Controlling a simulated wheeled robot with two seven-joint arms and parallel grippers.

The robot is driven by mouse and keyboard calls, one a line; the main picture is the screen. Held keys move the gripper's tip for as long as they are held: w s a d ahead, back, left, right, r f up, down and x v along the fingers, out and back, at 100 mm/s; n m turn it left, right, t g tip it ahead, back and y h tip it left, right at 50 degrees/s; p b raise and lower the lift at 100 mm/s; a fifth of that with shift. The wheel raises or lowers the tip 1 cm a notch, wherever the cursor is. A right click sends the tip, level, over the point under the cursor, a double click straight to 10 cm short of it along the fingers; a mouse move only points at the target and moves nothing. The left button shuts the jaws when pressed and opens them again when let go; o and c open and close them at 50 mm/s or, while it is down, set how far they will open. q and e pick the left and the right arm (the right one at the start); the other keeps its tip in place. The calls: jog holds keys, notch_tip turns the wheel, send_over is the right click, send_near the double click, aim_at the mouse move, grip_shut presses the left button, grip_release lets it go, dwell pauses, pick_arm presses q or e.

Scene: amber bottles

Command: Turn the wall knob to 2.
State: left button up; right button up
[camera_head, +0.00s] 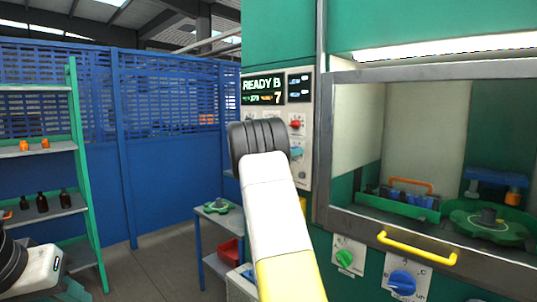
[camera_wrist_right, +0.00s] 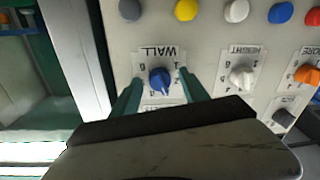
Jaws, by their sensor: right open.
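The wall knob (camera_wrist_right: 159,80) is blue, on a pale plate lettered WALL, which appears upside down in the right wrist view. Small digits stand around it, but I cannot read clearly which one its pointer marks. My right gripper (camera_wrist_right: 160,88) is open, its two green fingers on either side of the knob. I see a gap on each side, and cannot tell how near the fingertips are to the panel. In the head view my right arm hides this gripper. Only a part of my left arm shows at the lower left; its gripper is out of view.
A white knob (camera_wrist_right: 241,77) and an orange knob (camera_wrist_right: 307,75) sit beside the wall knob, with several coloured buttons above in the picture. In the head view a display (camera_head: 263,91) reads READY B and 7. A hood with a yellow handle (camera_head: 417,247) stands right.

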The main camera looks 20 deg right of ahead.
grip_shut()
dwell(0.4)
jog(key=n, duration=0.9)
jog(key=shift+r, duration=0.15)
jog(key=shift+n, duration=0.3)
dwell(0.4)
grip_release()
